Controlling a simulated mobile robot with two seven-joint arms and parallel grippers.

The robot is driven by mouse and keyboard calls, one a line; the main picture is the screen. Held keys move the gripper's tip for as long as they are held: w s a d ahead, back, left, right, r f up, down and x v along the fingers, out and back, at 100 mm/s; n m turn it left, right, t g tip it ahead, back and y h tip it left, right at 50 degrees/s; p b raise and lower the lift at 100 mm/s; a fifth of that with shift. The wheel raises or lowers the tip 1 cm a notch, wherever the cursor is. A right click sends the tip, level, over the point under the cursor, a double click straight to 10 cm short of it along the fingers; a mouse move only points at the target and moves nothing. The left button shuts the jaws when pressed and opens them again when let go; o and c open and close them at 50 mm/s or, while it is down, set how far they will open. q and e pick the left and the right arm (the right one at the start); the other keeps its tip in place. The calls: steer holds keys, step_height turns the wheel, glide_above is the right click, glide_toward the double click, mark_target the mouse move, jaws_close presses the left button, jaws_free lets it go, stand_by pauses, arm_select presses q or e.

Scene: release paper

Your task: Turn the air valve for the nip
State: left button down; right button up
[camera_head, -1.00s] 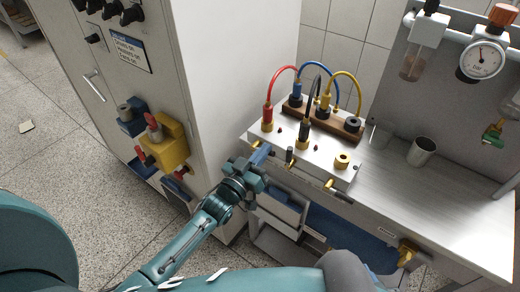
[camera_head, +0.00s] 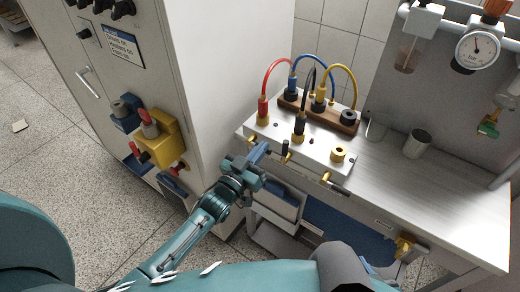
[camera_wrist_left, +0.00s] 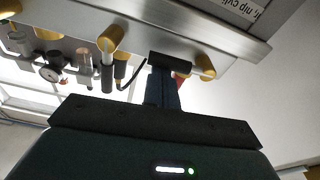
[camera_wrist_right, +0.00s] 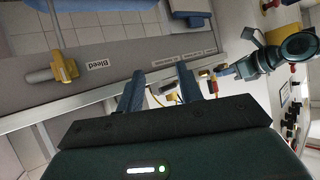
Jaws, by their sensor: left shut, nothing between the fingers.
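A white valve block (camera_head: 300,150) sits on the bench, with brass fittings and dark levers along its front edge. My left gripper (camera_head: 262,150) is at the left end of that edge. In the left wrist view its shut fingers (camera_wrist_left: 165,85) are at a black lever (camera_wrist_left: 170,63) beside a brass fitting (camera_wrist_left: 205,68); I cannot tell if they touch. Another brass fitting (camera_wrist_left: 110,38) carries a lever pointing down. A label (camera_wrist_left: 240,8) is partly readable. My right gripper (camera_wrist_right: 160,85) is open and empty, seen in its wrist view only, with a yellow valve (camera_wrist_right: 65,67) labelled "Bleed" beyond it.
Red, blue, black and yellow hoses rise from the block and a wooden strip (camera_head: 318,110). A white cabinet (camera_head: 240,60) with a yellow switch box (camera_head: 165,138) stands to the left. A metal cup (camera_head: 417,143) and a gauge (camera_head: 478,48) are at the right. The bench's right part is mostly clear.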

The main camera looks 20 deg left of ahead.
arm_select(q)
steer(key=shift+r, duration=0.1)
